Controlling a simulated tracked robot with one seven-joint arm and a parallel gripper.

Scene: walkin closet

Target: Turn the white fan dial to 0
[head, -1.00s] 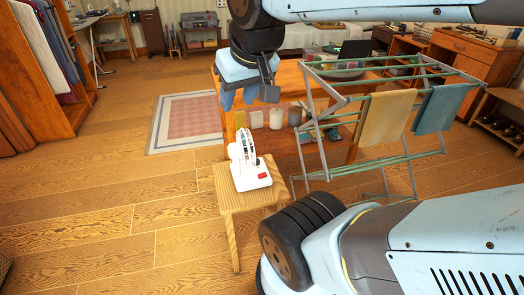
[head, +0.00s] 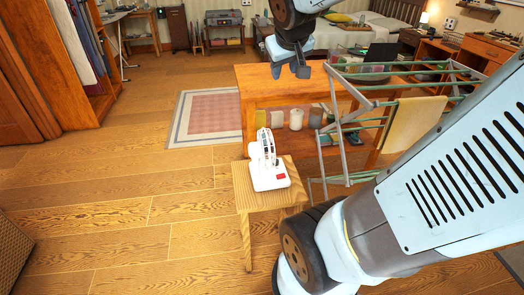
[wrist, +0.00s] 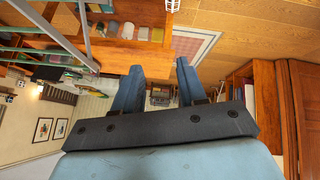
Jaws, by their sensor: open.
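The white fan (head: 265,160) stands upright on a small wooden stool (head: 243,190) in the head view. Its base has a red patch on the front; the dial is too small to make out. My gripper (head: 291,72) is above and beyond the fan, in front of the wooden table, apart from the fan. In the wrist view my gripper (wrist: 157,75) shows two blue fingers spread apart with nothing between them. A small part of a white object (wrist: 173,5), perhaps the fan, shows at the top edge there.
A wooden table (head: 270,83) with jars on its lower shelf stands behind the stool. A drying rack (head: 365,120) with a yellow towel (head: 412,125) is to the right. A pink rug (head: 210,115) lies behind left. The floor left of the stool is clear.

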